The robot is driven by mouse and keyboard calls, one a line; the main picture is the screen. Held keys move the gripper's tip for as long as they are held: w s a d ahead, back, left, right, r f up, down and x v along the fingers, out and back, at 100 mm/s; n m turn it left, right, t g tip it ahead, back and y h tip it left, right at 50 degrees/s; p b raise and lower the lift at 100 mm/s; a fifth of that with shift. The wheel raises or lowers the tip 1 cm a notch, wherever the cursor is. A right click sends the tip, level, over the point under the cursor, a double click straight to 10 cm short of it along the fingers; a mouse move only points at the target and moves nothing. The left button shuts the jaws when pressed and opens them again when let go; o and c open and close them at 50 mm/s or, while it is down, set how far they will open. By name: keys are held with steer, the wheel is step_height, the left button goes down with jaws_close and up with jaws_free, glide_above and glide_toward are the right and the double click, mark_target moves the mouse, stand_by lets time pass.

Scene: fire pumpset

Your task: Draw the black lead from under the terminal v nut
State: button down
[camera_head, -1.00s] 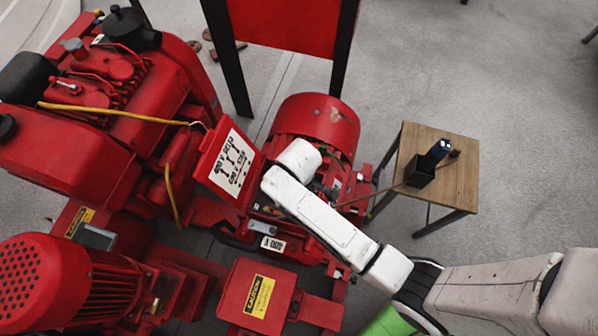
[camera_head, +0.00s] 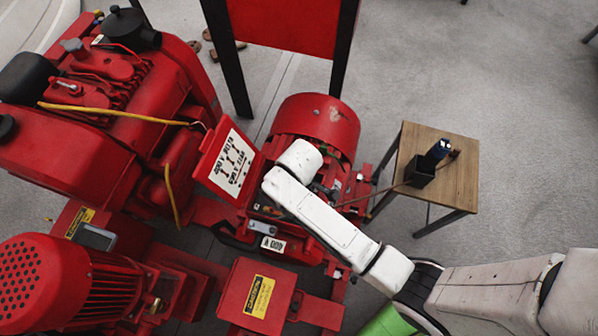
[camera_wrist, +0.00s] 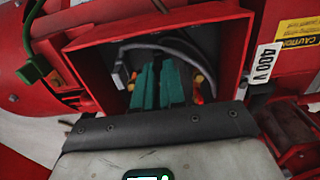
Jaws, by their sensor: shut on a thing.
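The motor's red terminal box (camera_wrist: 160,32) stands open below my gripper in the wrist view. A dark lead (camera_wrist: 172,44) arches across its inside and drops towards my fingers. My gripper (camera_wrist: 156,72) has teal fingers that reach into the box; they are close together, shut on the black lead, though the grip itself is mostly hidden. The terminal V nut is hidden or too small to make out. Yellow and red bits (camera_wrist: 198,86) show right of the fingers. In the head view my white wrist covers the gripper and most of the box.
The raised box lid (camera_head: 233,163) with its wiring diagram stands left of my wrist. A 400 V tag (camera_wrist: 263,62) is beside the box. A green item on a cable (camera_wrist: 32,70) is at the upper left. A wooden stool (camera_head: 452,180) bears a black holder (camera_head: 419,172).

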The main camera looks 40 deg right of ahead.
steer(key=shift+s+d+p, duration=0.55)
steer(key=shift+s+p, duration=0.05)
steer(key=shift+s, duration=0.2)
steer(key=shift+s+d, duration=0.15)
steer(key=shift+s, duration=0.05)
steer(key=shift+r, duration=0.15)
step_height(320, 180, up, 10)
steer(key=p, duration=1.1)
stand_by(0.5)
